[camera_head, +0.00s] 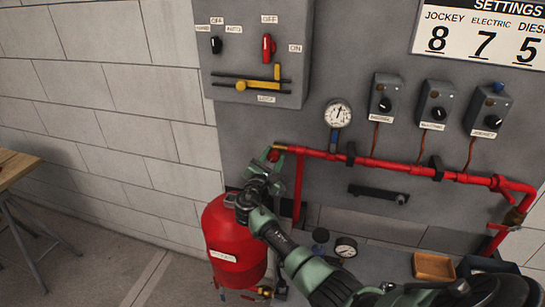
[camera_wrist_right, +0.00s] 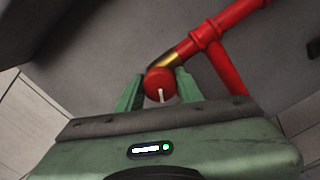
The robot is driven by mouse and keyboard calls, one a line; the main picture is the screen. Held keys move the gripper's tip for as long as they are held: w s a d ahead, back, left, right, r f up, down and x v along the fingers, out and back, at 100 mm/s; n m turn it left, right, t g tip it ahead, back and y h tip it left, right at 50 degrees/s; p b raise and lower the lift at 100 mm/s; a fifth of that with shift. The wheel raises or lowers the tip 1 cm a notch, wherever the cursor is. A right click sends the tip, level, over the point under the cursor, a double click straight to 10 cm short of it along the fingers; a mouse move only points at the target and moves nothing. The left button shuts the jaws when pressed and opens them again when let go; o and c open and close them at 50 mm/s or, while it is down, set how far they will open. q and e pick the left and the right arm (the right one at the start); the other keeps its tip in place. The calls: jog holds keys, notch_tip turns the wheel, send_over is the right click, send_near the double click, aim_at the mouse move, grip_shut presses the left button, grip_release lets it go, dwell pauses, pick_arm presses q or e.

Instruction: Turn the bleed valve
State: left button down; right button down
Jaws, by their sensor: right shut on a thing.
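The bleed valve is a small round red knob (camera_wrist_right: 159,82) with a white mark, at the brass end of the red pipe. In the head view the knob (camera_head: 273,155) shows at the left end of the pipe, partly covered by my gripper. My right gripper (camera_head: 275,151) is there, and in the right wrist view its two green fingers (camera_wrist_right: 158,88) stand on either side of the knob, shut on it. The white mark points down in the wrist view. My left gripper is not in view.
The red pipe (camera_head: 400,166) runs right along the grey panel. A red tank (camera_head: 232,240) stands below my right arm. A gauge (camera_head: 338,113) and several switch boxes (camera_head: 385,97) are above the pipe. A control box (camera_head: 260,50) hangs upper left; a wooden table (camera_head: 14,167) is far left.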

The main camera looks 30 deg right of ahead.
aim_at(273, 158)
jog(key=shift+d+r, duration=0.15)
jog(key=shift+r, duration=0.35)
jog(key=c, duration=0.9)
grip_release()
jog(key=shift+f, duration=0.1)
jog(key=shift+c, duration=0.2)
jog(key=shift+w+d+f, duration=0.1)
jog(key=shift+f, duration=0.15)
jog(key=b+v, duration=0.2)
jog(key=v, duration=0.5)
jog(key=shift+f, duration=0.1)
jog(key=shift+s+a, duration=0.25)
jog(key=shift+a, duration=0.1)
